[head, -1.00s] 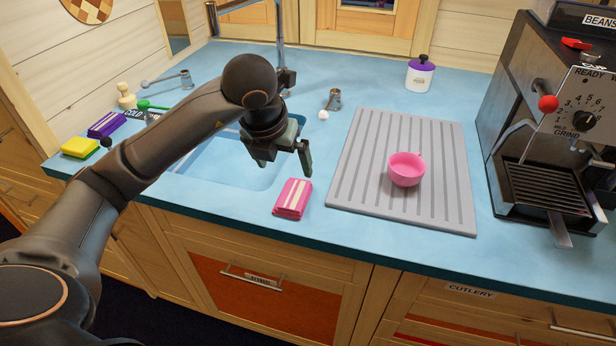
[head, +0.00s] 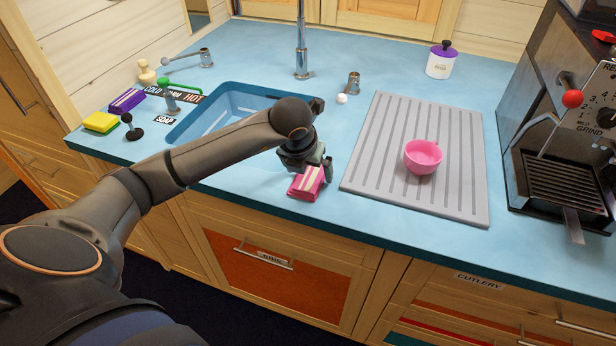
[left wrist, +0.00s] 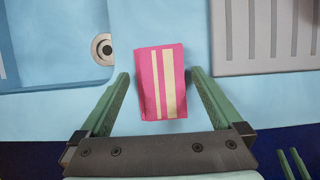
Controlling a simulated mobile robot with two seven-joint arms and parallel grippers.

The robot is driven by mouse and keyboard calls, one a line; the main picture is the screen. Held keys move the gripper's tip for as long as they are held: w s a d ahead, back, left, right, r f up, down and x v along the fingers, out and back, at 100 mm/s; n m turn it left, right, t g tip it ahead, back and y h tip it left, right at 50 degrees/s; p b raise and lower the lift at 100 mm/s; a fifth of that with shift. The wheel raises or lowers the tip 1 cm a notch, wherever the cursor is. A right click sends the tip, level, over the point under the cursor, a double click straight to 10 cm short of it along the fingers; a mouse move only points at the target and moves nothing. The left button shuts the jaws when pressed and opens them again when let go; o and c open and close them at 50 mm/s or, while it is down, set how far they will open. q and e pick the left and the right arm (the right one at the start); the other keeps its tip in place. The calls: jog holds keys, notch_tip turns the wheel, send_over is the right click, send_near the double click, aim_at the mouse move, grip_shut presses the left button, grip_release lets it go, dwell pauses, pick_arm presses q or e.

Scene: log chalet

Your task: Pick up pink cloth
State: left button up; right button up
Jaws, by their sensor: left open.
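The pink cloth (head: 305,185) is a folded pink pad with pale stripes. It lies on the blue counter near its front edge, between the sink and the grey drying mat. My left gripper (head: 306,176) is right above it in the head view and covers part of it. In the left wrist view the cloth (left wrist: 161,82) lies between the two open green fingers (left wrist: 160,98), with a gap on each side. The fingers look apart from the cloth. My right gripper is not in view.
A pink cup (head: 423,157) stands on the grey drying mat (head: 372,175) to the right. The blue sink (head: 190,125) and tap (head: 301,45) are behind and left. A coffee machine (head: 560,150) stands at far right. Yellow (head: 100,122) and purple (head: 127,100) pads lie at left.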

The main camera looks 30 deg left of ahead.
pick_arm(q)
jog(key=shift+w+f, duration=0.1)
jog(key=shift+f, duration=0.15)
jog(key=shift+f, duration=0.2)
dwell(0.3)
jog(key=c, duration=1.2)
